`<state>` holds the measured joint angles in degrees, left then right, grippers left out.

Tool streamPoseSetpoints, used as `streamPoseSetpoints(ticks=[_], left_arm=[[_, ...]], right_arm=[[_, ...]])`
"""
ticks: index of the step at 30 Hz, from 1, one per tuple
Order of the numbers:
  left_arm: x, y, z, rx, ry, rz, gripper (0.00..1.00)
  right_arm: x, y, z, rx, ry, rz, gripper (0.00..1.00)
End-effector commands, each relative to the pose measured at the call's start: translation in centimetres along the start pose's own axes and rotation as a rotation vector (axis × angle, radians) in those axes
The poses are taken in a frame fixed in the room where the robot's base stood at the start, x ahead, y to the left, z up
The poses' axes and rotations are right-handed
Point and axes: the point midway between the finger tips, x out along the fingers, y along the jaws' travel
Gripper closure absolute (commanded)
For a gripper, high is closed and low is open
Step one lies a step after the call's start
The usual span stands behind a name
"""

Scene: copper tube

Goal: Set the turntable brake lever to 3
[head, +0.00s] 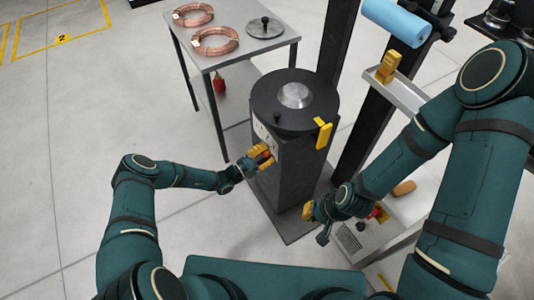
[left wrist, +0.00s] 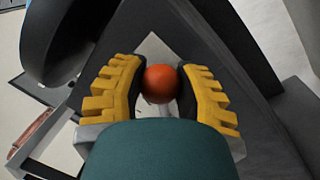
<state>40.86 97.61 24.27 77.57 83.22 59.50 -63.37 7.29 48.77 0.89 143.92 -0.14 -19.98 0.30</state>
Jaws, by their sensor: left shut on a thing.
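The turntable (head: 290,98) is a dark disc with a silver dome on top of a dark grey pedestal (head: 297,170). A white scale plate (head: 263,137) is on the pedestal's left face. The brake lever's orange-red ball knob (left wrist: 160,84) is between the yellow fingers of my left gripper (left wrist: 160,88), which is shut on it. The lever's setting cannot be read. My right gripper (head: 314,211) hangs right of the pedestal's foot; its fingers are too small to judge.
A yellow handle (head: 323,133) sticks out at the turntable's right rim. A metal table (head: 232,57) with copper coils (head: 214,40) stands behind left. A dark post and a tray (head: 402,93) are at right. The floor at left is clear.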

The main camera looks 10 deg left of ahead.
Motion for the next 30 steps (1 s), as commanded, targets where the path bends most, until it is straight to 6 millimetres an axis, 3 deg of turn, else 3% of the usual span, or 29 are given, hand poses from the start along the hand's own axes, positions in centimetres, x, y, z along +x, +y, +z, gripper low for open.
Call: streamPoseSetpoints(ticks=[7,8,10,11,22,26,30], left_arm=[[-0.2,-0.4,0.0,-0.002,0.002,-0.008,1.0],[-0.2,-0.4,0.0,-0.002,0.002,-0.009,0.63],[-0.2,-0.4,0.0,-0.002,0.002,-0.008,0.39],[-0.2,-0.4,0.0,-0.002,0.002,-0.008,0.32],[-0.5,-0.2,0.0,-0.002,0.002,-0.004,0.32],[-2.0,-0.1,-0.1,-0.003,0.004,-0.003,0.32],[-4.8,-0.1,-0.1,-0.003,0.006,-0.004,0.32]], right_arm=[[0.0,0.0,0.0,0.0,0.0,0.0,1.0],[0.0,0.0,0.0,0.0,0.0,0.0,1.0],[0.0,0.0,0.0,0.0,0.0,0.0,1.0],[0.0,0.0,0.0,0.0,0.0,0.0,1.0],[0.0,0.0,0.0,0.0,0.0,0.0,1.0],[0.0,0.0,0.0,0.0,0.0,0.0,1.0],[0.0,0.0,0.0,0.0,0.0,0.0,1.0]])
